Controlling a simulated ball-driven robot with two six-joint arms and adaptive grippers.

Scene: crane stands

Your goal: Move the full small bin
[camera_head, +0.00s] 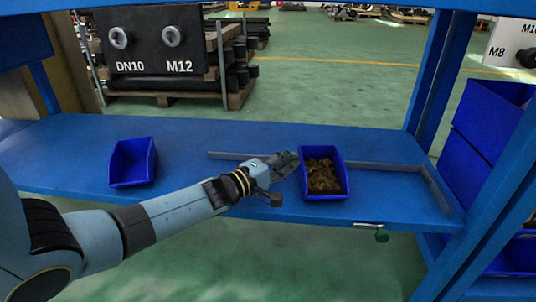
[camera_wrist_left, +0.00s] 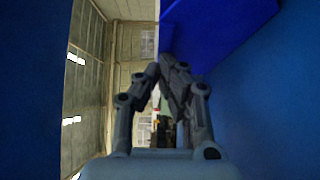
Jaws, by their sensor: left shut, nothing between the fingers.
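The full small bin (camera_head: 342,192) is blue and holds brown pieces. It stands on the blue shelf right of centre in the head view. My left gripper (camera_head: 294,158) is at the bin's left side, close to its upper left edge. I cannot tell whether it touches the bin. In the left wrist view the fingers (camera_wrist_left: 165,72) are shut with nothing between them, and a blue surface, likely the bin, fills the upper right. An empty blue small bin (camera_head: 133,163) stands on the left of the shelf. My right gripper is not in view.
A grey rail (camera_head: 385,167) runs behind the full bin, and another bar lies at the right end. Blue posts frame the shelf. Stacked blue bins (camera_head: 483,122) stand at the right.

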